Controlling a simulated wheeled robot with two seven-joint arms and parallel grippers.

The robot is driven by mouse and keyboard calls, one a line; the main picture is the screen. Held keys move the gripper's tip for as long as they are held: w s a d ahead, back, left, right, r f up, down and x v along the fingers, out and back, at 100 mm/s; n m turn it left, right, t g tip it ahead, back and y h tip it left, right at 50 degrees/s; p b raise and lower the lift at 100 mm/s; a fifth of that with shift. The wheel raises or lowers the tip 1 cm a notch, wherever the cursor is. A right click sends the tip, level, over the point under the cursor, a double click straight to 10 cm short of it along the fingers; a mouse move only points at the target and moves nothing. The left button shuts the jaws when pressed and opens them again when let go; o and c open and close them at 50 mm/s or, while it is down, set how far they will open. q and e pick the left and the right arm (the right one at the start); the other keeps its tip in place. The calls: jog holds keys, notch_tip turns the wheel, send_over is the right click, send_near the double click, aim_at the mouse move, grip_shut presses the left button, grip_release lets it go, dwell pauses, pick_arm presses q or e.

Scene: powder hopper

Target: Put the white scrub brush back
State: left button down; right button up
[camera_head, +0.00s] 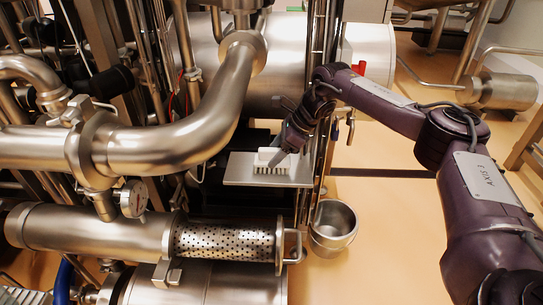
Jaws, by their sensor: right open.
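The white scrub brush (265,158) lies on a flat metal shelf (238,171) near the middle of the head view, its bristles pointing down toward the front. My right gripper (279,154) reaches in from the right, its fingers open and right at the brush. The near finger covers part of the brush. I cannot tell whether the fingers straddle the brush or touch it. My left gripper is out of view.
A large steel pipe (160,150) and a pressure gauge (133,198) stand left of the shelf. A perforated cylinder (222,241) lies below it. A steel cup (332,226) hangs at the lower right. Thin upright rods (320,190) run beside the shelf.

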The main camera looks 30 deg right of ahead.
jog(key=v, duration=0.4)
jog(key=shift+d+r+p, duration=0.1)
jog(key=shift+r+p, duration=0.15)
jog(key=shift+p, duration=0.05)
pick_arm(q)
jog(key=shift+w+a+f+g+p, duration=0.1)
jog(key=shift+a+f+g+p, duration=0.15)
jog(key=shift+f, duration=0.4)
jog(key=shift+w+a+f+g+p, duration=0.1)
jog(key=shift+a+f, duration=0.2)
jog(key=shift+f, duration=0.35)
pick_arm(e)
jog(key=shift+v, duration=2.45)
